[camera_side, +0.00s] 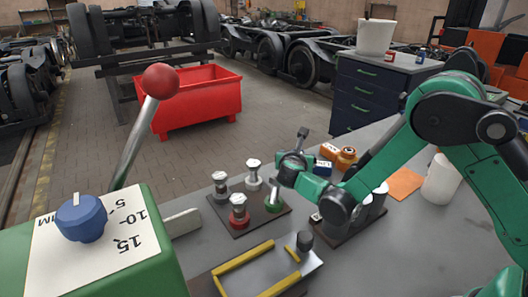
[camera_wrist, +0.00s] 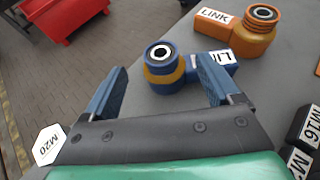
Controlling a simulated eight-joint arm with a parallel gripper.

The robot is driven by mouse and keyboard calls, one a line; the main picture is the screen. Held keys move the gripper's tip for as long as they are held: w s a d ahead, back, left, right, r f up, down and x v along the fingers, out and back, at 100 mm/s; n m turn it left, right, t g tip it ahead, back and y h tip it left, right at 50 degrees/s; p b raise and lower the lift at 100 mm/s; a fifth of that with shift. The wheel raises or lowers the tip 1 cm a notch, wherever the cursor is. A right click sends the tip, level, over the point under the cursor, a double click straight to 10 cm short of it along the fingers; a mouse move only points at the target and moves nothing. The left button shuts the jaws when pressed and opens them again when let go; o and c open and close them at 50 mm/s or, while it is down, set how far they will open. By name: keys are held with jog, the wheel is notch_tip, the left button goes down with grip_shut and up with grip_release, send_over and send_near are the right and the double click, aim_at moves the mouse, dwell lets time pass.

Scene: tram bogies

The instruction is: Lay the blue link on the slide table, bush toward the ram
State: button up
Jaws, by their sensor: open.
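The blue link (camera_wrist: 163,72) lies on the grey bench in the wrist view. Its round bush end has a yellow band and a metal bore, and its labelled bar runs right, partly hidden behind the right finger. My gripper (camera_wrist: 159,66) is open, with the bush end between and just beyond its fingertips; no grip shows. In the side view the blue link (camera_side: 322,168) is partly hidden by my arm. The slide table (camera_side: 245,267), with yellow rails, is at the front of the bench. I cannot make out the ram for certain.
An orange link (camera_wrist: 243,32) lies close behind the blue one. A dark board (camera_side: 240,222) with several capped posts stands between my gripper and the green machine (camera_side: 110,250) with its red-knobbed lever. Dark labelled blocks (camera_wrist: 310,125) stand at right in the wrist view.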

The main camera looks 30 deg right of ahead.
jog(key=v, duration=0.4)
jog(key=shift+a, duration=0.1)
jog(key=shift+s+r, duration=0.2)
jog(key=shift+s, duration=0.05)
jog(key=s+r+m+g+y, duration=0.1)
jog(key=s+r+m+y, duration=0.2)
jog(key=s+m, duration=0.4)
jog(key=s+r+m+g+y, duration=0.1)
jog(key=s+r+m+y, duration=0.2)
jog(key=m, duration=1.5)
jog(key=s+y, duration=0.3)
jog(key=s, duration=0.1)
jog(key=shift+s+a+r+g, duration=0.3)
jog(key=shift+s+a+r, duration=0.05)
jog(key=shift+s+r, duration=0.05)
jog(key=shift+o, duration=0.4)
jog(key=shift+s+a+m+y, duration=0.3)
jog(key=shift+s+m, duration=0.2)
jog(key=shift+m, duration=0.5)
